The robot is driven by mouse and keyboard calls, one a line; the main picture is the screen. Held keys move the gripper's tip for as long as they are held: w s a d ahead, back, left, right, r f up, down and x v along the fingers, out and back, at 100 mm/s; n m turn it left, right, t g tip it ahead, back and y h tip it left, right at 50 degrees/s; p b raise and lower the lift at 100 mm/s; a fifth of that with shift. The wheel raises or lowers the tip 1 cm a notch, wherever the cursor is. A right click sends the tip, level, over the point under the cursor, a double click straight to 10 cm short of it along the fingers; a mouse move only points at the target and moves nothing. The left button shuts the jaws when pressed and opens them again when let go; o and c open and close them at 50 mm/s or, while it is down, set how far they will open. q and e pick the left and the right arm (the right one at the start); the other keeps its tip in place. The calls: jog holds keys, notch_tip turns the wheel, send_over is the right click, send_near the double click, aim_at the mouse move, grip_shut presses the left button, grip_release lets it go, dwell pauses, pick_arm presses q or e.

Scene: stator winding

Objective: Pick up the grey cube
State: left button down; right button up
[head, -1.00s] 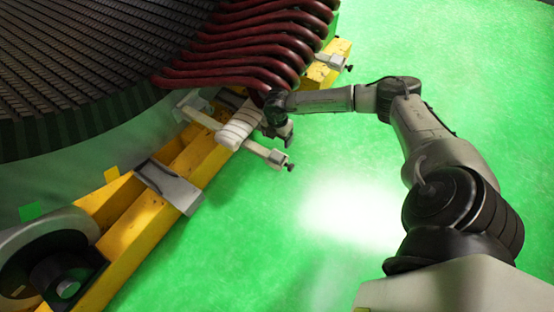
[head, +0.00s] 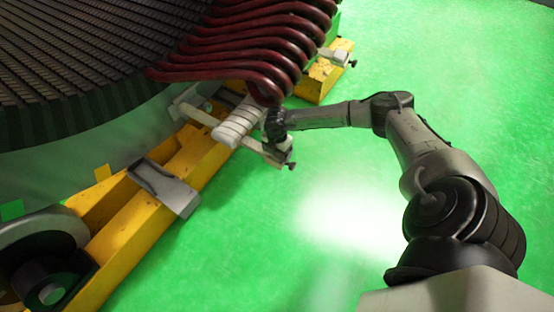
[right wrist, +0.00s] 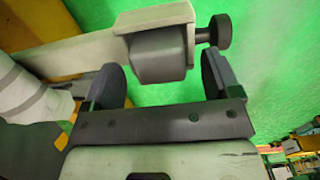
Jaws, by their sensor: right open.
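The grey cube (right wrist: 158,57) shows in the right wrist view as a dark grey block with rounded edges. It sits against a pale bracket end with a dark knob beside it. My right gripper (right wrist: 160,78) is open, with one finger to each side of the block's lower part; gaps show between fingers and block. In the head view my right gripper (head: 277,128) is at the outer end of the pale clamp bar (head: 258,148), and I cannot make out the cube there. My left gripper is not in view.
A white-wrapped roll (head: 238,122) lies beside the clamp bar, close to my right gripper. Dark red coils (head: 262,52) of the stator hang just above. A yellow beam (head: 150,225) runs below. The green floor (head: 430,60) to the right is open.

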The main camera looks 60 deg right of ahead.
jog(key=shift+c, duration=0.4)
jog(key=c, duration=1)
jog(key=shift+o, duration=0.2)
jog(key=shift+r, duration=0.1)
